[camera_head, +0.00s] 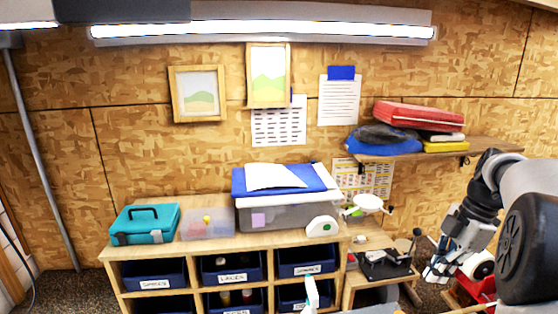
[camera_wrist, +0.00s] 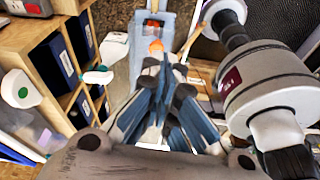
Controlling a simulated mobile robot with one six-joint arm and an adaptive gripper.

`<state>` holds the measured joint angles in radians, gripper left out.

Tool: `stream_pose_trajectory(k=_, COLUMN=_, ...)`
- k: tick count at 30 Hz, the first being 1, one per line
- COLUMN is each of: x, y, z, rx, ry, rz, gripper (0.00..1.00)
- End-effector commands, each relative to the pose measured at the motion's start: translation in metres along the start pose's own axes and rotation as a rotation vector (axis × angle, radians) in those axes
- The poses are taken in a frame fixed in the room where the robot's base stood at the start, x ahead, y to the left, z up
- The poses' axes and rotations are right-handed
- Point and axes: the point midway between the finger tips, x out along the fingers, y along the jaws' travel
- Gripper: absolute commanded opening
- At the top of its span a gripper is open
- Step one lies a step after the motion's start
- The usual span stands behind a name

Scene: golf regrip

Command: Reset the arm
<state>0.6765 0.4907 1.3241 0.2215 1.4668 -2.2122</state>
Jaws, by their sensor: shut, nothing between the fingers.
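My arm comes in from the right edge in the head view. My gripper (camera_head: 437,272) hangs at its end, pointing down, in front of the low side bench at the right. In the wrist view my gripper (camera_wrist: 158,132) fills the lower middle with its blue and grey fingers drawn together. Nothing shows between them. Parts of my own arm show at the right of the wrist view.
A wooden shelf unit (camera_head: 112,254) with blue bins stands at the left and centre. On it are a teal toolbox (camera_head: 145,225), a clear box (camera_head: 208,224) and a grey tote (camera_head: 285,216). A red machine (camera_head: 478,266) sits close behind my gripper. A wall shelf (camera_head: 487,146) hangs above.

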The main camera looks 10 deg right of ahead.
Motion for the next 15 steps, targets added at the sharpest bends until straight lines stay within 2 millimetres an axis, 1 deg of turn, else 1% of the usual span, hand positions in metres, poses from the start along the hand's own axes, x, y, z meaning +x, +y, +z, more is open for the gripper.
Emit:
stream_pose_trajectory(k=1, x=0.009, y=-0.004, z=-0.021, rx=0.054, ry=-0.024, rz=0.010, gripper=0.00)
stream_pose_trajectory(k=2, x=0.013, y=-0.008, z=-0.034, rx=0.102, ry=-0.039, rz=0.018, gripper=0.00)
stream_pose_trajectory(k=3, x=0.018, y=-0.014, z=-0.051, rx=0.170, ry=-0.059, rz=0.031, gripper=0.00)
stream_pose_trajectory(k=5, x=0.028, y=-0.026, z=-0.075, rx=0.278, ry=-0.087, rz=0.056, gripper=0.00)
stream_pose_trajectory(k=6, x=0.035, y=-0.035, z=-0.091, rx=0.351, ry=-0.101, rz=0.077, gripper=0.00)
stream_pose_trajectory(k=8, x=0.047, y=-0.051, z=-0.112, rx=0.458, ry=-0.120, rz=0.111, gripper=0.00)
stream_pose_trajectory(k=9, x=0.056, y=-0.062, z=-0.125, rx=0.528, ry=-0.127, rz=0.137, gripper=0.00)
stream_pose_trajectory(k=11, x=0.071, y=-0.081, z=-0.143, rx=0.633, ry=-0.133, rz=0.178, gripper=0.00)
stream_pose_trajectory(k=12, x=0.082, y=-0.093, z=-0.153, rx=0.703, ry=-0.131, rz=0.208, gripper=0.00)
stream_pose_trajectory(k=14, x=0.100, y=-0.114, z=-0.167, rx=0.805, ry=-0.123, rz=0.253, gripper=0.00)
stream_pose_trajectory(k=15, x=0.112, y=-0.127, z=-0.174, rx=0.873, ry=-0.112, rz=0.284, gripper=0.00)
